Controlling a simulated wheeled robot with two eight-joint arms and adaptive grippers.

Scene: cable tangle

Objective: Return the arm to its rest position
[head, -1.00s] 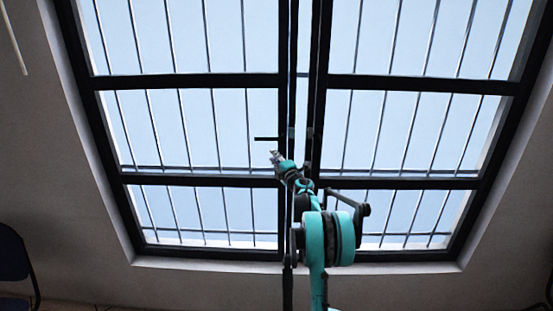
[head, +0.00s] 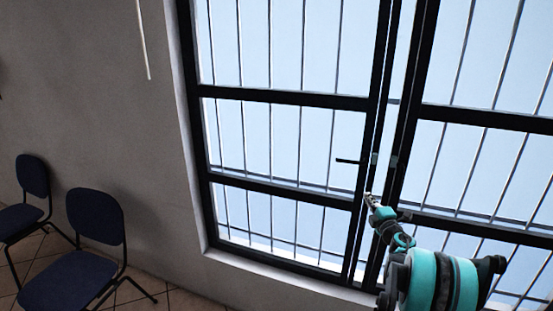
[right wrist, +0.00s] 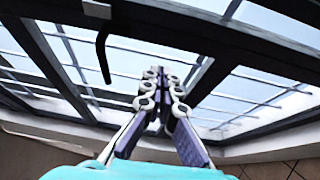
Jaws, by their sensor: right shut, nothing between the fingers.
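My right arm, teal and black, rises from the lower right in the head view. Its gripper (head: 370,200) is small there and shows in front of the window frame. In the right wrist view the right gripper (right wrist: 160,80) has its two fingers together at the tips, with nothing between them. My left gripper is in neither view. No cable shows in these frames.
A large barred window (head: 290,150) with a black frame and a handle (head: 348,161) fills the middle and right. Two dark blue chairs (head: 95,218) stand on the tiled floor (head: 150,290) at lower left.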

